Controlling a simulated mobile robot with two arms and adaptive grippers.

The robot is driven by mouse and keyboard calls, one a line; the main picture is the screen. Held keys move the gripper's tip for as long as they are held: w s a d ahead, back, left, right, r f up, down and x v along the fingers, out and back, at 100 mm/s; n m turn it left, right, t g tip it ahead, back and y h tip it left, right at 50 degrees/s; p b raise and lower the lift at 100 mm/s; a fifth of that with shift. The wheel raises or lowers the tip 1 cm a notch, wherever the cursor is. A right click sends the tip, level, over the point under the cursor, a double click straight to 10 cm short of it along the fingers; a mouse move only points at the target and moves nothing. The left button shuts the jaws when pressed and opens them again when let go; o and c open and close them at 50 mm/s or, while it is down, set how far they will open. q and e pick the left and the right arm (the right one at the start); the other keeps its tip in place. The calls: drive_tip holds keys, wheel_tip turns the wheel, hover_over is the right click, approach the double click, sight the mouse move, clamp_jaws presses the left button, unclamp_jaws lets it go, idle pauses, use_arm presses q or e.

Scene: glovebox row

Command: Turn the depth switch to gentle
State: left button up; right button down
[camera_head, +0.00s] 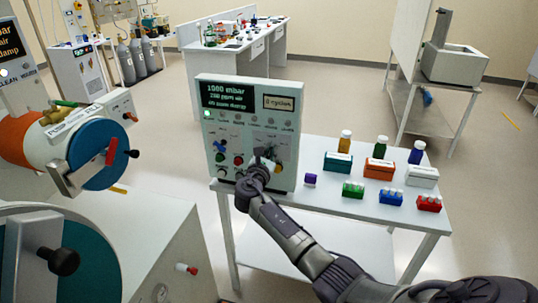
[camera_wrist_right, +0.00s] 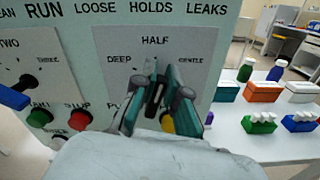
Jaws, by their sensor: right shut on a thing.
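The depth switch (camera_wrist_right: 154,98) is a dark knob on the upright control panel (camera_head: 290,120), under the marks DEEP, HALF and GENTLE. My right gripper (camera_head: 262,163) is at the lower right of the panel, shut on this switch. In the right wrist view the fingers of my right gripper (camera_wrist_right: 158,90) stand on either side of the knob and hide much of it. I cannot tell exactly which mark the knob points to. My left gripper is not in view.
A blue switch (camera_wrist_right: 14,97) sits left on the panel. Red (camera_wrist_right: 80,120) and yellow (camera_wrist_right: 168,122) buttons lie below. The white table (camera_head: 330,195) holds bottles, boxes and vial racks to the right. A glovebox port (camera_head: 100,150) stands at the left.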

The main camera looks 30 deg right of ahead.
drive_tip(key=shift+m, duration=0.3)
drive_tip(key=c, duration=1.2)
unclamp_jaws()
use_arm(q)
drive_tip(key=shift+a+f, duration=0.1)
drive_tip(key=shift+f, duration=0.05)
use_arm(e)
drive_tip(key=v, duration=1.2)
drive_tip(key=shift+s, duration=0.1)
